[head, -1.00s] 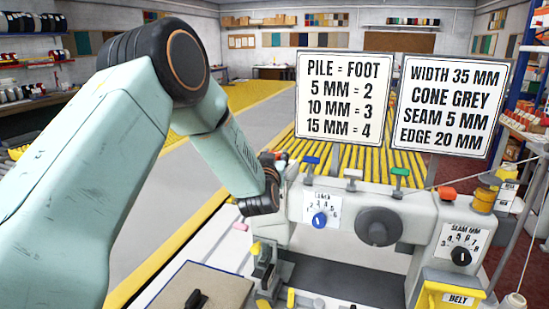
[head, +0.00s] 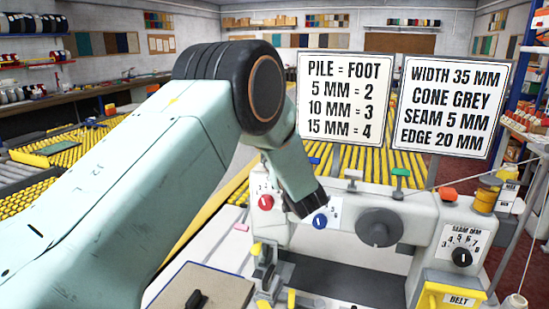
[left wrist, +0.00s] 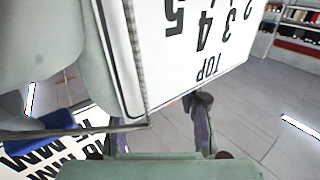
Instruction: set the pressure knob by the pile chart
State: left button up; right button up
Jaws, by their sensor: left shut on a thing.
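The pile chart (head: 338,98) stands behind the machine and reads 5 MM = 2, 10 MM = 3, 15 MM = 4. On the machine front are a red knob (head: 265,202) and a blue knob (head: 320,221), each by a small number plate. I cannot read either plate as pressure. My left arm's end lies just above the blue knob and hides its jaws in the head view. The left wrist view shows narrow dark fingers of my left gripper (left wrist: 203,118) below a white number plate (left wrist: 185,50), upside down. The left gripper is shut; the thing in it is hidden.
A second sign (head: 455,105) stands right of the chart. A big dark handwheel (head: 380,227) and a seam dial (head: 461,257) are on the machine's right. A tan board (head: 205,290) lies in front.

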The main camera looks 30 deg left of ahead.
pick_arm(q)
jog(key=shift+w+r, duration=0.1)
jog(key=shift+r, duration=0.15)
jog(key=o, duration=1.2)
jog(key=shift+f, duration=0.1)
jog(key=shift+f, duration=0.1)
jog(key=shift+v, duration=6.1)
